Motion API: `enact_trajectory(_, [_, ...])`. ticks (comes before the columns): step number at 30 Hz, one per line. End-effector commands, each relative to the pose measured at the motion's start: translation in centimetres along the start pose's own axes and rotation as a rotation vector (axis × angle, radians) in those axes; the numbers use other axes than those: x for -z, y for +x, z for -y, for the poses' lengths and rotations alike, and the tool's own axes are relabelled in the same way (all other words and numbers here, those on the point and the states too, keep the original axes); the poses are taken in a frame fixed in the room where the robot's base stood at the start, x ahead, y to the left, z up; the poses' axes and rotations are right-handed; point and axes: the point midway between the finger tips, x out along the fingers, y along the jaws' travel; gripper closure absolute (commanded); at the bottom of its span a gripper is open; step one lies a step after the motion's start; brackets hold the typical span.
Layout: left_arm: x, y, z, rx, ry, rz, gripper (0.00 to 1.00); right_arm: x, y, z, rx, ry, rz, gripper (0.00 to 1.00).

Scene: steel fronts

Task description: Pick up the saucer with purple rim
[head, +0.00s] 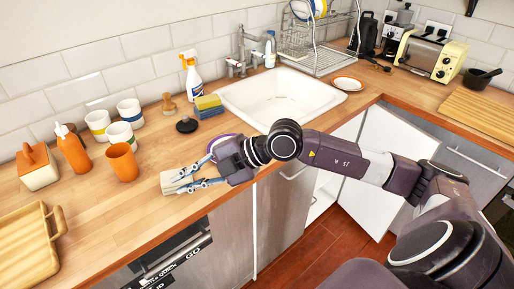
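A saucer with a purple rim (222,139) lies on the wooden counter near the front left of the sink. My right gripper and forearm partly hide it; only its far edge shows. My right gripper (181,180) reaches left across the counter, its two fingers apart. The fingertips are beyond the saucer to the left, close to a pale beige block (169,183). I cannot tell whether they touch the block. My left gripper is not in view.
White sink (290,95) lies behind my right arm. Several striped cups, an orange cup (122,161) and a wooden tray (28,245) are at left. Sponges (208,106) and a black stopper (187,125) lie nearby. An orange-rimmed saucer (348,84) sits right of the sink.

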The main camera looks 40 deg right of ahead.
Motion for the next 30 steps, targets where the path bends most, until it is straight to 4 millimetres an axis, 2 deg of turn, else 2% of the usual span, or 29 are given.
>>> enact_trajectory(1, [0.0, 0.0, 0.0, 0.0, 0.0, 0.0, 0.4, -3.8, -1.6, 0.5, 0.073, -0.007, 0.125, 0.88])
enact_trajectory(3, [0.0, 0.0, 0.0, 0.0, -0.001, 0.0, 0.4, -8.2, -4.0, 1.3, 0.153, 0.01, 0.284, 0.88])
enact_trajectory(6, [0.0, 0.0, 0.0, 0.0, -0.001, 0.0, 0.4, -13.0, -7.6, 1.8, 0.217, 0.045, 0.472, 0.88])
enact_trajectory(9, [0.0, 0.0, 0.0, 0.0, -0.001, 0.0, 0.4, -16.0, -10.6, 1.8, 0.246, 0.078, 0.604, 0.88])
enact_trajectory(12, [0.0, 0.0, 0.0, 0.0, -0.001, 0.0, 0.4, -17.6, -12.4, 1.9, 0.259, 0.1, 0.679, 0.88])
enact_trajectory(16, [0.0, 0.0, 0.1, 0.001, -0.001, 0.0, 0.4, -18.2, -13.2, 1.8, 0.263, 0.11, 0.712, 0.88])
enact_trajectory(25, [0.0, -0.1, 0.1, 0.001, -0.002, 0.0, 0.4, -18.2, -13.1, 1.9, 0.263, 0.11, 0.709, 0.88])
enact_trajectory(30, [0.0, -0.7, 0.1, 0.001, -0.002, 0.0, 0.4, -19.0, -11.9, 2.2, 0.265, 0.112, 0.706, 0.88])
